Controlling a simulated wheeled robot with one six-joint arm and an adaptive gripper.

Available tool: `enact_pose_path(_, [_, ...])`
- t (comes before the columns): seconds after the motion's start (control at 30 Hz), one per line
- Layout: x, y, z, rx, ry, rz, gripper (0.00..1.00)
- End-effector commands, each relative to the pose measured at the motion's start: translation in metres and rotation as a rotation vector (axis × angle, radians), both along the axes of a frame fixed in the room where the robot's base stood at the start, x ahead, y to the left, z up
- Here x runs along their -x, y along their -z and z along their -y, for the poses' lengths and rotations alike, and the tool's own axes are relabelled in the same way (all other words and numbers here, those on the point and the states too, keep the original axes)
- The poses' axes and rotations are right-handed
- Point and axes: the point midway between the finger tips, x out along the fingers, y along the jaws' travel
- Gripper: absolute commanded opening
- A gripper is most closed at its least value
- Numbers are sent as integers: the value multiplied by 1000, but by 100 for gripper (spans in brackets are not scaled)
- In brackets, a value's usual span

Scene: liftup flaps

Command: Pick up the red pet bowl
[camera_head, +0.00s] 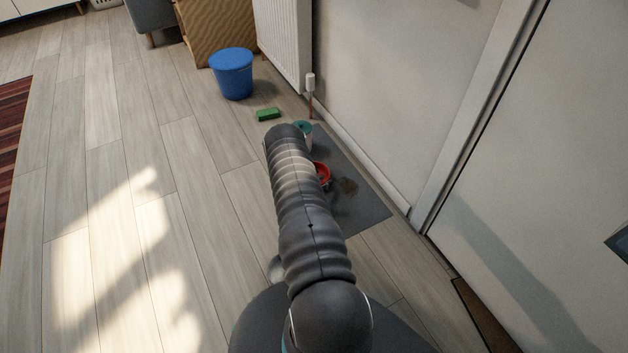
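The red pet bowl (324,174) lies on a dark grey mat (365,208) beside the wall. Only its right part shows, since my arm covers the rest. A teal and white container (304,130) stands just behind it, partly hidden by the end of my arm. My arm reaches forward from the bottom of the view, over the left side of the mat. My gripper is not visible; the far end of the arm hides whatever is beyond or below it.
A blue bucket (232,75) and a green block (268,114) stand on the floor ahead. A white radiator (283,38) and wall border the right, with a door (545,190) nearer. A brown stain marks the mat.

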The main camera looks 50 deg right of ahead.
Motion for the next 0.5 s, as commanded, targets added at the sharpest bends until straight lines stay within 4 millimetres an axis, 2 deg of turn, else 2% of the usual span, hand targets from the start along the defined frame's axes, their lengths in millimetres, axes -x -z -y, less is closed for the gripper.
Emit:
enact_pose_path(0.27, [-1, 1, 2, 0, -1, 0, 33])
enact_pose_path(0.4, [-1, 1, 2, 0, -1, 0, 0])
enact_pose_path(0.5, [0, 1, 2, 0, -1, 0, 0])
